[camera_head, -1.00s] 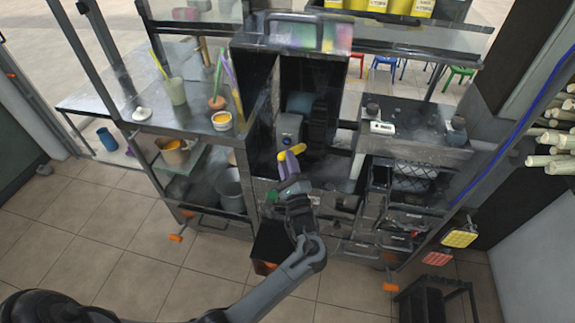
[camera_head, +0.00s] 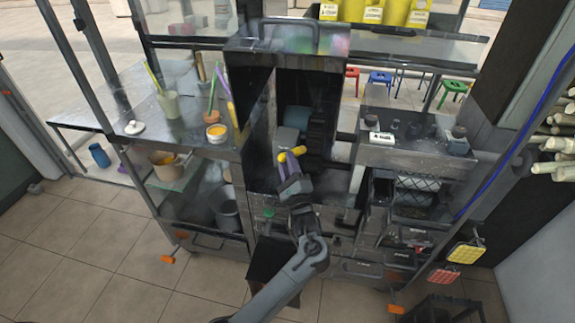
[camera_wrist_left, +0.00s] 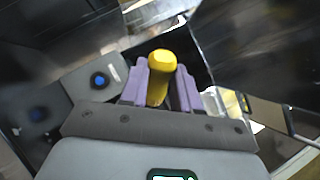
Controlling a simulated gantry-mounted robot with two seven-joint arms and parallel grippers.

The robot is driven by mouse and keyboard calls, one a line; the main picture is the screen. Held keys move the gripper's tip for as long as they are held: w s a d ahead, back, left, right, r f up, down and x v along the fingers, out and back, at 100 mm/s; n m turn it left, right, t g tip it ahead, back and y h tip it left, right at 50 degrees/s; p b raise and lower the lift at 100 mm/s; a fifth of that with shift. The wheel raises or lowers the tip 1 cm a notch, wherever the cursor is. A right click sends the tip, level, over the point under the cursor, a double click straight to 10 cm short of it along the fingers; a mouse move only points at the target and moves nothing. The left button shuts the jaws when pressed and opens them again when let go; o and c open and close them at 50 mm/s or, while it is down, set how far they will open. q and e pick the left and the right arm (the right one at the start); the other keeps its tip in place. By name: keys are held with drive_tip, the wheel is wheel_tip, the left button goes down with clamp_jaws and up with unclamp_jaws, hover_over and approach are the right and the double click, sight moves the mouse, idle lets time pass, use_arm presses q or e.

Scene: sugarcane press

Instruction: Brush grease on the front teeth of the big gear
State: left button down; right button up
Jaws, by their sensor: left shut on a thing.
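My left gripper (camera_head: 289,170) is in front of the tall dark opening of the press cabinet, in the middle of the head view. Its purple fingers (camera_wrist_left: 187,90) are shut on a yellow handle (camera_wrist_left: 158,72), which also shows in the head view (camera_head: 292,154). I take it for the brush; its bristles are hidden. A dark rounded part (camera_head: 319,128) inside the opening may be the big gear; its teeth cannot be made out. A pot with yellow-orange contents (camera_head: 216,133), possibly grease, stands on the left counter. My right gripper is not in view.
Metal walls flank the opening closely. The left counter (camera_head: 190,128) holds cups with upright sticks. The right counter (camera_head: 415,150) carries a small white device (camera_head: 381,137) and dark weights. Yellow containers (camera_head: 372,11) stand on a shelf above. Open floor (camera_head: 100,250) lies at the front left.

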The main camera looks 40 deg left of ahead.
use_arm(q)
drive_tip(key=shift+w+a, duration=0.2)
drive_tip(key=shift+w, duration=0.2)
idle(0.4)
drive_tip(key=shift+w+a+b, duration=0.35)
drive_tip(key=shift+w+a, duration=0.1)
drive_tip(key=shift+w, duration=0.2)
drive_tip(key=shift+d, duration=0.2)
